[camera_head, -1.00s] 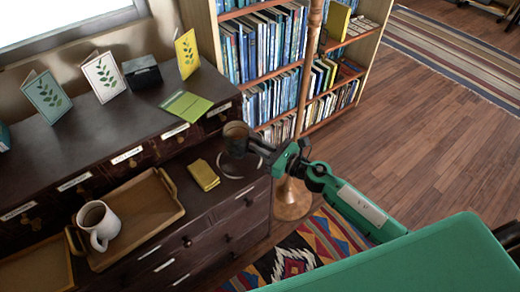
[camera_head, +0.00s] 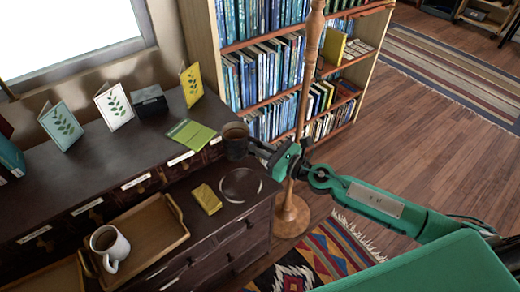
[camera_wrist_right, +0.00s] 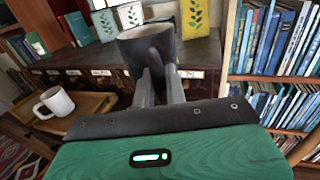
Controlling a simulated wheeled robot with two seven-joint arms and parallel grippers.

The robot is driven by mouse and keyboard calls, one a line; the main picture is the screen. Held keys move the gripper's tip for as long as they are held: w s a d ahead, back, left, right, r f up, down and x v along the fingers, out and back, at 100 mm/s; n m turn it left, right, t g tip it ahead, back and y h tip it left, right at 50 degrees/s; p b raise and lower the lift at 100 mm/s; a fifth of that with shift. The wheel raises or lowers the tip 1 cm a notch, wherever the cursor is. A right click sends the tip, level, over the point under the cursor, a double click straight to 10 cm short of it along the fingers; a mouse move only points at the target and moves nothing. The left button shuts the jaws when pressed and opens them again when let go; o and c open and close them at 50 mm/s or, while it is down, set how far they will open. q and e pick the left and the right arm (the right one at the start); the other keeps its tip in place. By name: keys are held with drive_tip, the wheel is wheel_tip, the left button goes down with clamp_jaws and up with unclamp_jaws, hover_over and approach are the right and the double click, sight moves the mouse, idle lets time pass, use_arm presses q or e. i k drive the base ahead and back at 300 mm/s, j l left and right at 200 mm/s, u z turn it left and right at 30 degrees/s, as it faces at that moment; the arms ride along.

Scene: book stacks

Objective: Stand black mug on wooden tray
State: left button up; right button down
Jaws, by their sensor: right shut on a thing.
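The black mug (camera_head: 235,141) is held up off the cabinet in my right gripper (camera_head: 258,148), above and behind a dark round plate or ring on the lower surface. In the right wrist view the mug (camera_wrist_right: 146,50) is upright between the two fingers (camera_wrist_right: 158,88), which are shut on it. The wooden tray (camera_head: 166,245) lies at the left on the lower surface, apart from the mug. A white mug (camera_head: 110,246) with dark contents stands at the tray's left end; it also shows in the right wrist view (camera_wrist_right: 58,101). My left gripper is not in view.
A yellow box (camera_head: 207,198) lies between the tray and the dark round plate (camera_head: 240,185). A second tray (camera_head: 50,280) is at the lower left. Cards and a green booklet (camera_head: 191,133) are on the upper shelf. A wooden pole (camera_head: 300,120) stands beside the cabinet.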

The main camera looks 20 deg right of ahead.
sight(160, 230)
drive_tip(key=k+j, duration=0.1)
drive_tip(key=j, duration=0.75)
drive_tip(key=k+j, duration=0.15)
drive_tip(key=j, duration=0.3)
drive_tip(key=k+j, duration=0.1)
drive_tip(key=j, duration=0.3)
